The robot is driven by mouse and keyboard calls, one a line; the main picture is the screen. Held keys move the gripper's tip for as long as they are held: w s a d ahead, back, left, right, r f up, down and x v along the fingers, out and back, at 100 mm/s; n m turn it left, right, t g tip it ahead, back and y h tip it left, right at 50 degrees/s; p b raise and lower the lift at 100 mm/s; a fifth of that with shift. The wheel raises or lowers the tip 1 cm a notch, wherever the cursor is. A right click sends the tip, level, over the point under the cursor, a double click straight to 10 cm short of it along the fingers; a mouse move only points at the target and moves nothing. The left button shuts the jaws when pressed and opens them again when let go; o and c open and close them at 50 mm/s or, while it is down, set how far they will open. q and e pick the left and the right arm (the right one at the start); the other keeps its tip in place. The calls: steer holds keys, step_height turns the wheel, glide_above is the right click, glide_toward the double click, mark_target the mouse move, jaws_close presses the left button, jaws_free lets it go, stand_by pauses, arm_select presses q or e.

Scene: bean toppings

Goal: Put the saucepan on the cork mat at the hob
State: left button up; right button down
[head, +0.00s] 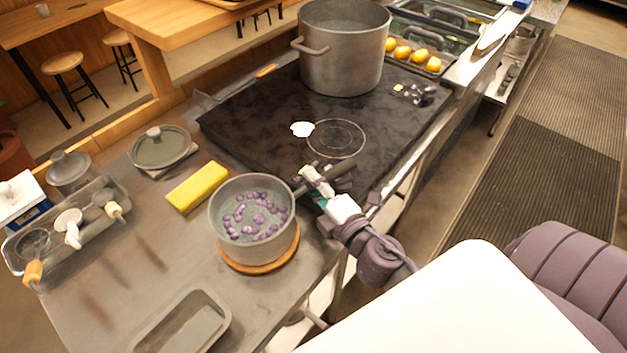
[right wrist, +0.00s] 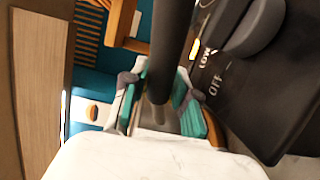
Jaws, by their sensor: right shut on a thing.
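The grey saucepan (head: 252,252), with several purple beans inside, is upright over the round cork mat (head: 258,270) on the steel counter. The mat's front and right rim shows below the pan; I cannot tell if the pan's base touches it. My right gripper (head: 322,186) is shut on the saucepan's dark handle, to the right of the pan and near the front edge of the hob. In the right wrist view the handle (right wrist: 173,50) runs between the teal-padded fingers (right wrist: 160,112). My left gripper is not in view.
The black hob (head: 260,125) lies behind, with a large stockpot (head: 342,55) at its back. A yellow sponge-like block (head: 198,187) and a lidded dish (head: 161,146) are left of the pan. A utensil tray (head: 110,235) and an empty metal tray (head: 185,325) stand nearer.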

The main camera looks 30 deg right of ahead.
steer(key=c, duration=1.2)
jaws_free()
steer(key=shift+f, duration=0.15)
steer(key=shift+c, duration=0.2)
steer(key=o, duration=0.4)
steer(key=shift+s, duration=0.1)
steer(key=shift+c, duration=0.2)
steer(key=s+b, duration=0.5)
steer(key=s, duration=0.7)
steer(key=shift+d+r+b, duration=0.2)
steer(key=shift+d+b, duration=0.1)
steer(key=shift+b, duration=0.05)
